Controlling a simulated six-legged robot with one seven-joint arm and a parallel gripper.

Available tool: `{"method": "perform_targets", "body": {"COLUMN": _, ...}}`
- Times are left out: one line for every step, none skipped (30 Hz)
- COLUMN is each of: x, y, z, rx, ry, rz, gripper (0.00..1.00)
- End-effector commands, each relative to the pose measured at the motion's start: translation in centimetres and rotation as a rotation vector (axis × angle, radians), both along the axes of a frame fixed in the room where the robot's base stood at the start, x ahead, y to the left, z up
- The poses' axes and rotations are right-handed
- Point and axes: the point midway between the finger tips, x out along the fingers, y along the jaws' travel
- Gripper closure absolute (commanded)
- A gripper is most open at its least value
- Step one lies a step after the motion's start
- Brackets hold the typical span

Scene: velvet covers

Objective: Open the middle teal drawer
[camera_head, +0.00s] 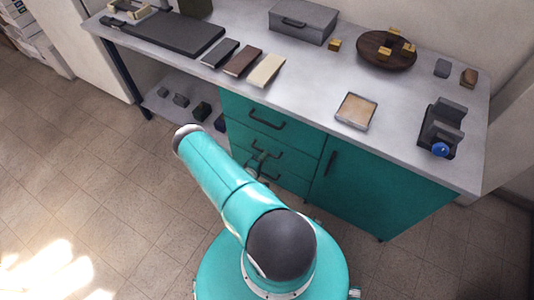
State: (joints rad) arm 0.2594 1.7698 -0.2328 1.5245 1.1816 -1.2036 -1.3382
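The teal drawers are stacked at the left of the cabinet, below the grey worktop. The top drawer has a dark bar handle (267,119). The middle teal drawer (290,160) is below it and looks shut. Its dark handle (266,149) is partly covered by dark parts that seem to be my gripper (261,160). A lower handle shows just beneath. My gripper is small and mostly hidden behind my teal arm. I cannot tell whether its fingers are open or shut, or whether they touch the handle.
A teal cabinet door (360,187) with a vertical handle is right of the drawers. An open lower shelf (165,108) with small dark blocks is at the left. The worktop (310,75) bears a grey box, a round wooden board and a tan tray. Tiled floor is free at the left.

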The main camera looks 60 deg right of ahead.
Motion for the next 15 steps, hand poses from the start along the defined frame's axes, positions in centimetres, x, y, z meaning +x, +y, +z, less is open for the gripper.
{"method": "perform_targets", "body": {"x": 0.0, "y": -1.0, "z": -0.1, "rx": -0.002, "ry": -0.002, "rz": -0.001, "gripper": 0.83}}
{"method": "perform_targets", "body": {"x": 0.1, "y": -1.4, "z": -0.2, "rx": -0.002, "ry": -0.002, "rz": -0.001, "gripper": 0.83}}
{"method": "perform_targets", "body": {"x": 0.1, "y": -1.9, "z": -0.4, "rx": 0.000, "ry": -0.001, "rz": -0.001, "gripper": 0.83}}
{"method": "perform_targets", "body": {"x": 0.2, "y": -2.2, "z": -0.5, "rx": 0.000, "ry": -0.001, "rz": -0.001, "gripper": 0.83}}
{"method": "perform_targets", "body": {"x": 0.2, "y": -2.5, "z": -0.5, "rx": 0.000, "ry": 0.000, "rz": -0.001, "gripper": 0.83}}
{"method": "perform_targets", "body": {"x": 0.2, "y": -2.7, "z": -0.6, "rx": 0.000, "ry": 0.000, "rz": -0.001, "gripper": 0.83}}
{"method": "perform_targets", "body": {"x": 0.2, "y": -2.9, "z": -0.6, "rx": 0.000, "ry": 0.000, "rz": -0.001, "gripper": 0.83}}
{"method": "perform_targets", "body": {"x": 0.3, "y": -3.1, "z": -0.7, "rx": 0.000, "ry": 0.000, "rz": 0.000, "gripper": 0.83}}
{"method": "perform_targets", "body": {"x": 0.3, "y": -3.2, "z": -0.7, "rx": 0.000, "ry": 0.000, "rz": 0.000, "gripper": 0.83}}
{"method": "perform_targets", "body": {"x": 0.3, "y": -3.3, "z": -0.7, "rx": 0.000, "ry": 0.000, "rz": 0.000, "gripper": 0.83}}
{"method": "perform_targets", "body": {"x": 0.3, "y": -3.3, "z": -0.7, "rx": 0.000, "ry": 0.000, "rz": 0.000, "gripper": 0.83}}
{"method": "perform_targets", "body": {"x": 0.3, "y": -3.3, "z": -0.7, "rx": 0.000, "ry": 0.000, "rz": 0.000, "gripper": 0.83}}
{"method": "perform_targets", "body": {"x": 0.3, "y": -3.3, "z": -0.7, "rx": 0.000, "ry": 0.000, "rz": 0.000, "gripper": 0.83}}
{"method": "perform_targets", "body": {"x": 0.3, "y": -3.3, "z": -0.7, "rx": 0.000, "ry": 0.000, "rz": 0.000, "gripper": 0.83}}
{"method": "perform_targets", "body": {"x": 0.3, "y": -3.3, "z": -0.7, "rx": 0.000, "ry": 0.000, "rz": 0.000, "gripper": 0.83}}
